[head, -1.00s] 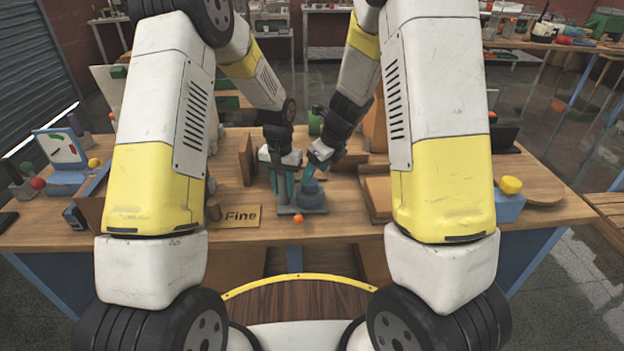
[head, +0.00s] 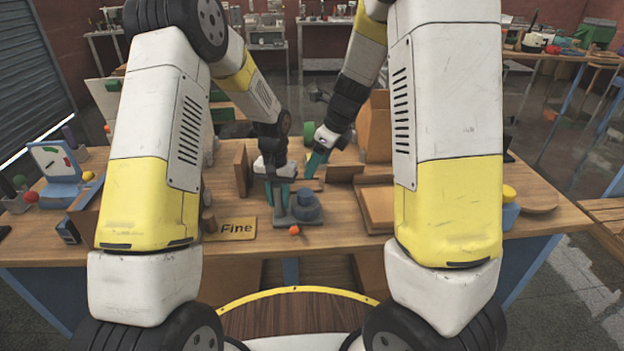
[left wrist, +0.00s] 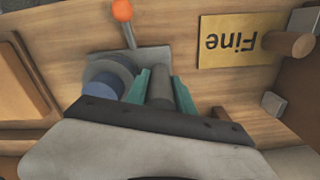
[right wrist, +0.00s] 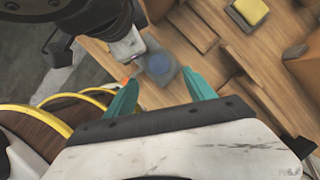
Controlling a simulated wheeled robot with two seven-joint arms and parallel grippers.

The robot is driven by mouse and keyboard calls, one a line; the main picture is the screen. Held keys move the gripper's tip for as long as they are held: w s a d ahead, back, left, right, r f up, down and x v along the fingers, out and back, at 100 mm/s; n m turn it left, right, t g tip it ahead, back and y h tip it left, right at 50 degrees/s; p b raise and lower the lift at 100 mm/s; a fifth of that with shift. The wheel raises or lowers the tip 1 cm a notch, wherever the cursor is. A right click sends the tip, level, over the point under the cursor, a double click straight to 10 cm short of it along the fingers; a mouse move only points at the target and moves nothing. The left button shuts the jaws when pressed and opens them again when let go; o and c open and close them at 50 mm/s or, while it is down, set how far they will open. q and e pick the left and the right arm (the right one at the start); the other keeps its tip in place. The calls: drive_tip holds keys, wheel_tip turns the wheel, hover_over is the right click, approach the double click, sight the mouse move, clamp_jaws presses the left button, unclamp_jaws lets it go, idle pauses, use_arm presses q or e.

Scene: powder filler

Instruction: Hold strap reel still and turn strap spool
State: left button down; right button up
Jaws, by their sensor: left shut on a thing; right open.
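The strap reel has a grey base (head: 284,220), a round grey-blue spool (head: 307,206) and a small lever with an orange ball (head: 294,230). It stands upright on the bench near the front edge. My left gripper (head: 281,203) is shut on a grey upright post (left wrist: 160,88) beside the spool (left wrist: 110,72). My right gripper (head: 313,172) is open and empty, above and behind the spool, apart from it. In the right wrist view the spool (right wrist: 158,64) shows beyond the open fingers, partly beside my left gripper.
A yellow "Fine" plate (head: 231,228) lies left of the reel. A wooden upright board (head: 241,170) stands behind it on the left. A wooden tray (head: 376,205) lies to the right. A dial device (head: 56,163) stands at far left.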

sight(306, 191)
drive_tip(key=w+a+n+g+h, duration=0.15)
drive_tip(key=w+n+g, duration=0.55)
drive_tip(key=n, duration=1.3)
drive_tip(key=x, duration=1.2)
drive_tip(key=shift+w+d+f, duration=0.1)
drive_tip(key=shift+w, duration=0.1)
drive_tip(key=c, duration=1.4)
drive_tip(key=shift+o, duration=0.2)
drive_tip(key=shift+m+y, duration=0.25)
drive_tip(key=shift+m, duration=0.65)
drive_tip(key=shift+t, duration=0.3)
drive_tip(key=o, duration=1.4)
drive_tip(key=shift+c, duration=0.2)
